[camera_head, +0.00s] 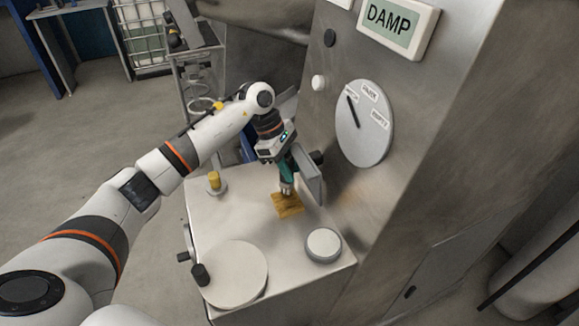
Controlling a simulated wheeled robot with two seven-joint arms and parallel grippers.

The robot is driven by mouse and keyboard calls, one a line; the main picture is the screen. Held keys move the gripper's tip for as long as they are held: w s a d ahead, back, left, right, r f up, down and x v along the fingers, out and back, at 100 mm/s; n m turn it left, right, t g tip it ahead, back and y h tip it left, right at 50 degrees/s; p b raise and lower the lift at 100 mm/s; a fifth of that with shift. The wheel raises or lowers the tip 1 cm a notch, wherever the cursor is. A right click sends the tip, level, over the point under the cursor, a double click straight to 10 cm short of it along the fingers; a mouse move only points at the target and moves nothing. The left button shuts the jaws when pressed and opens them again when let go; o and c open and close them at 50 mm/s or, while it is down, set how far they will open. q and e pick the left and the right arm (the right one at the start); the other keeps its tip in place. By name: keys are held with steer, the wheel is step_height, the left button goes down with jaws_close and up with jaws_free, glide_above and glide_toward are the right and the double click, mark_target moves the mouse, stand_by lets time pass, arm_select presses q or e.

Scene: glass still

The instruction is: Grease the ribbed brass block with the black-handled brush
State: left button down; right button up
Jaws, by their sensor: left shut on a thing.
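The ribbed brass block (287,206) lies flat on the pale metal worktop, near the machine's upright wall. My left gripper (286,174) is above it, pointing down and shut on the brush (286,188). The brush's pale lower end is at the block's far edge; I cannot tell whether it touches. The brush's handle is mostly hidden by the gripper. My right gripper is not in view.
On the worktop (206,219) stand a yellow cylinder on a small dish (214,181), a large round lid (236,273) and a round pale tin (323,245). A grey plate (309,179) stands close right of the gripper. The wall bears a dial (364,135) and a "DAMP" sign (391,22).

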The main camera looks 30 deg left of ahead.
arm_select(q)
steer(key=shift+f+b, duration=0.3)
steer(key=shift+s, duration=0.1)
steer(key=shift+s+r+p, duration=0.1)
steer(key=shift+s+p, duration=0.3)
steer(key=shift+s, duration=0.95)
steer(key=shift+s+d, duration=0.15)
steer(key=shift+s, duration=1.25)
steer(key=shift+w+f+b, duration=0.25)
steer(key=shift+w+b, duration=0.4)
steer(key=shift+w, duration=0.75)
